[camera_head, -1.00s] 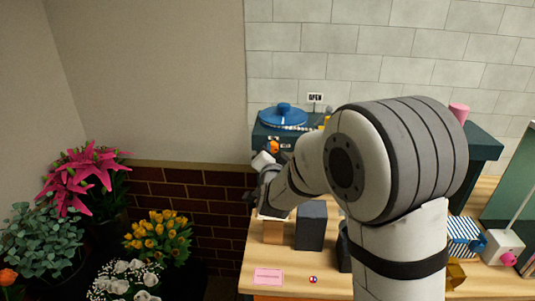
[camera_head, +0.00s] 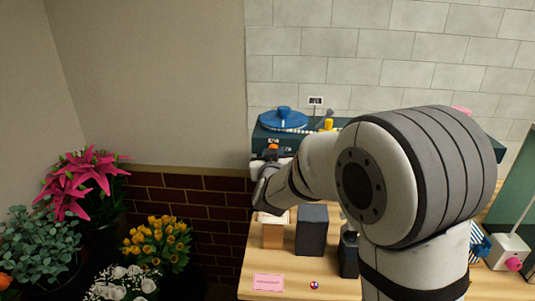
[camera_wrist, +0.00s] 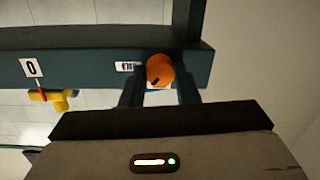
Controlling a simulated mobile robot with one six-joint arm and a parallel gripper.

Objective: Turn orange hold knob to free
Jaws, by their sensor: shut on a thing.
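The orange hold knob (camera_wrist: 160,70) sits on the front of a dark teal shelf (camera_wrist: 80,65) in the wrist view. A short dark mark shows on its lower left. A small white label (camera_wrist: 128,66) is beside it, too small to read surely. My gripper (camera_wrist: 160,84) is shut on the knob, one dark finger on each side. In the head view, a bit of the orange knob (camera_head: 272,147) shows just above my gripper (camera_head: 270,158), at the left end of the shelf. My wrist hides the rest.
A blue round lid (camera_head: 283,118) stands on the shelf. A dark grey block (camera_head: 312,230) and a wooden block (camera_head: 272,232) stand below my forearm. Potted flowers (camera_head: 157,240) fill the lower left.

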